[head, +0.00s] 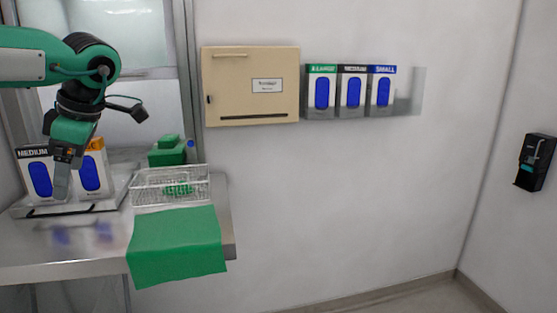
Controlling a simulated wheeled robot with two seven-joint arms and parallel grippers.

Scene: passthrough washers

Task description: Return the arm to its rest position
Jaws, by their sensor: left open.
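My left arm comes in from the upper left in the head view. Its gripper (65,172) points down in front of two glove boxes at the left of the steel table. The gripper is open, and I see nothing between its fingers. One box (37,175) is labelled MEDIUM with a blue oval. The other box (92,172) has an orange top and a blue oval. The gripper overlaps both boxes in the picture; I cannot tell whether it touches them. My right gripper is not in view.
A wire basket (150,192) with green items stands on the steel table (60,262). A green cloth (177,245) hangs over the front edge. A beige cabinet (225,85), a glove box rack (416,90) and a black dispenser (535,162) are on the walls. The right side is free.

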